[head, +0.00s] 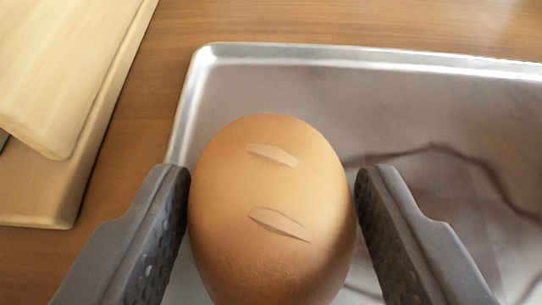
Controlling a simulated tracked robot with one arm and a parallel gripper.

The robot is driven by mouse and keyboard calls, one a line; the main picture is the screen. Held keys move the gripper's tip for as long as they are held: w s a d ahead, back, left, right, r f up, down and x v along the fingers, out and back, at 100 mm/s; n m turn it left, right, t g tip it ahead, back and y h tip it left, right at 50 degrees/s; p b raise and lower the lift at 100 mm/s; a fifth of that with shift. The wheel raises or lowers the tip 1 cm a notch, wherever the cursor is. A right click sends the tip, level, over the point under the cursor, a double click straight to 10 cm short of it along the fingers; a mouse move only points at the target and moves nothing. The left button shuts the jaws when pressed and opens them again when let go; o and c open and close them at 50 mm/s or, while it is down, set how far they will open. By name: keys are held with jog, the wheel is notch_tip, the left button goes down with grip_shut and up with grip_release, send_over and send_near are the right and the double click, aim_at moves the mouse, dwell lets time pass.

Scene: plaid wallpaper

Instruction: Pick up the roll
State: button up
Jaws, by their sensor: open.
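The roll (270,185) is a smooth, golden-brown oval with two pale slashes on top. It lies on a silver metal tray (330,62), near the tray's left side. My gripper (272,188) is open, with one dark grey, dimpled finger on each side of the roll. Both fingers are very close to the roll's sides; I cannot tell whether they touch it. The roll's near end is cut off by the bottom of the picture, and its underside is hidden.
Pale wooden boards (75,120) lie to the left of the tray on a brown wooden table (165,65). The tray has a raised rim at the back and left. A dark wavy line crosses the tray right of the roll, where the tray is otherwise empty.

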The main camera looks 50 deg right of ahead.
jog(key=c, duration=0.6)
jog(key=shift+r, duration=0.15)
